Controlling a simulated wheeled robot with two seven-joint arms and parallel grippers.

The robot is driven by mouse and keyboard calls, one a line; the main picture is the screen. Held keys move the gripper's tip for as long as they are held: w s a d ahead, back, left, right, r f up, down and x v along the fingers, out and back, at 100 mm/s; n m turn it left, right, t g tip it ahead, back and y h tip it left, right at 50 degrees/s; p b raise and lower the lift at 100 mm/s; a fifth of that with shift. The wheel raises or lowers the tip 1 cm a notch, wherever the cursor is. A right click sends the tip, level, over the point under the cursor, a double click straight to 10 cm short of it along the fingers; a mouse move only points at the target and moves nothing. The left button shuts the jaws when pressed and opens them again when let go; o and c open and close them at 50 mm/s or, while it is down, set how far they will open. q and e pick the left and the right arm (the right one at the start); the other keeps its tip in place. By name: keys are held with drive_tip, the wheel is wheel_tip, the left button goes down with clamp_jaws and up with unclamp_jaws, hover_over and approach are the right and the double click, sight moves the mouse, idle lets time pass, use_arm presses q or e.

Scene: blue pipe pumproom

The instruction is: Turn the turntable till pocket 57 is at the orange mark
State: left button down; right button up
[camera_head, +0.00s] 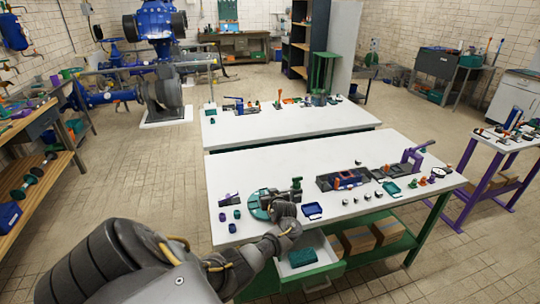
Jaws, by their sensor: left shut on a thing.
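The turntable (257,206) is a round teal disc with small grey parts on it, lying flat near the left front of the nearer white table. My left gripper (284,206) reaches in from the front and is at the turntable's right side. It is shut on part of the turntable there, but the wrist hides the fingertips and the exact part held. The pocket numbers and the orange mark are too small or hidden to make out. My right gripper is not in view.
A dark green upright device (296,184) stands just behind the gripper. A blue tray (312,211) lies to its right, and small dark blue cups (224,217) stand left of the turntable. Several fittings fill the table's right half. An open drawer (306,268) juts out below the front edge.

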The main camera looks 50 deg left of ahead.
use_arm(q)
drive_tip(key=c, duration=1.5)
unclamp_jaws()
drive_tip(key=shift+s+d+r, duration=0.15)
drive_tip(key=shift+d+r, duration=0.05)
drive_tip(key=shift+d, duration=0.2)
drive_tip(key=v, duration=0.9)
drive_tip(key=shift+s+d+r, duration=0.1)
drive_tip(key=shift+s+d, duration=0.15)
drive_tip(key=shift+d, duration=0.1)
